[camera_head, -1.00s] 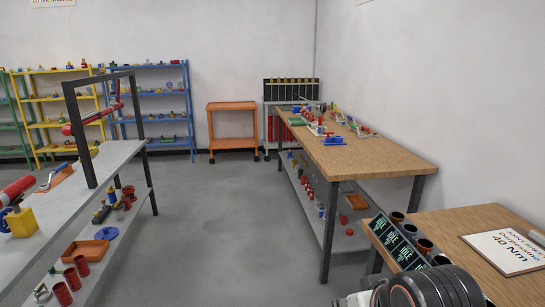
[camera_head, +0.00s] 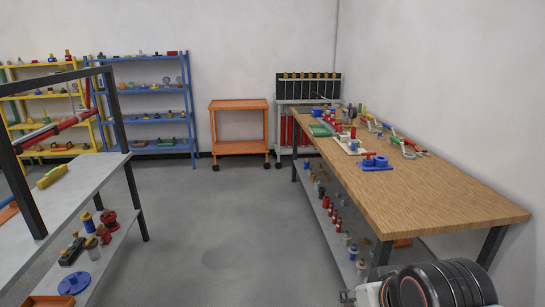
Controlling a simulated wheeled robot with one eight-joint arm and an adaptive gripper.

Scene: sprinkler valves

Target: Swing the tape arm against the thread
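I cannot make out a tape arm or a thread for certain at this distance. On the wooden workbench (camera_head: 440,195) to the right, a blue fixture with red parts (camera_head: 375,162) stands near the middle. Behind it sit a pale fixture with small parts (camera_head: 350,144) and a green piece (camera_head: 319,130). My arm (camera_head: 437,288) shows folded at the bottom right, and my gripper's fingers cannot be made out.
A grey bench with a black frame (camera_head: 120,113) stands on the left. An orange cart (camera_head: 240,104) and blue shelves (camera_head: 188,100) stand at the back wall. A dark rack (camera_head: 308,88) is beyond the workbench. The grey floor between the benches (camera_head: 225,225) is clear.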

